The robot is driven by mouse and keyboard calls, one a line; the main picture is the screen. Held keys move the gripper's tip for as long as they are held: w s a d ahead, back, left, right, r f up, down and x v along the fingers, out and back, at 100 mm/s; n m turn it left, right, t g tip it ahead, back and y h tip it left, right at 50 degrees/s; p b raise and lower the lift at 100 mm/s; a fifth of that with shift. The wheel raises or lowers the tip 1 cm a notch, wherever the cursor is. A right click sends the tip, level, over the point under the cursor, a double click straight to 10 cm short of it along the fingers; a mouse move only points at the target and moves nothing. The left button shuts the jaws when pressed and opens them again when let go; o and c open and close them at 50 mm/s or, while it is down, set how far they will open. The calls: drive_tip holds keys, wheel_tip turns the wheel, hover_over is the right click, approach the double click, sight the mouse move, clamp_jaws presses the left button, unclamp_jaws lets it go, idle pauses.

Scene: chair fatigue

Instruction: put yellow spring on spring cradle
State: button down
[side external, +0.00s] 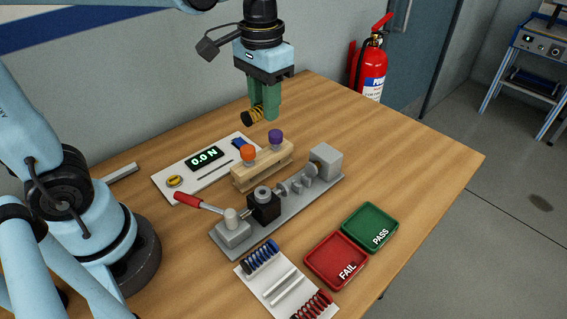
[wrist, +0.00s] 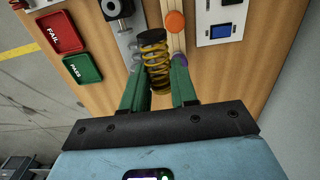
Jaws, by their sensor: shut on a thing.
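My gripper (side external: 264,116) is shut on the yellow spring (side external: 252,116), a dark-ended coil held well above the back of the table. In the wrist view the yellow spring (wrist: 155,62) sits between the green fingers (wrist: 157,85). The grey test rig (side external: 225,250) stands below, to the right and nearer the camera. It has small grey cradle-like supports (side external: 297,186) between a black block and a grey end block; no spring lies on them. A white rack (side external: 284,287) at the front holds a blue spring and a red spring, with a bare middle. I cannot tell which is named the spring cradle.
A wooden stand (side external: 262,170) with orange and purple knobs rises between my gripper and the rig. A red-handled lever (side external: 190,200) sticks out left. Red FAIL (side external: 336,262) and green PASS (side external: 370,227) trays lie right. The table's right end is clear.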

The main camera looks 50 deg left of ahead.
drive_tip(key=s+d+f, duration=0.2)
drive_tip(key=s+d, duration=0.4)
drive_tip(key=d, duration=0.4)
drive_tip(key=s+d+f, duration=0.3)
drive_tip(key=s+d, duration=0.3)
drive_tip(key=d, duration=0.4)
drive_tip(key=shift+s+f, duration=0.35)
drive_tip(key=shift+f, duration=4.8)
drive_tip(key=shift+f, duration=0.15)
drive_tip(key=c, duration=0.9)
unclamp_jaws()
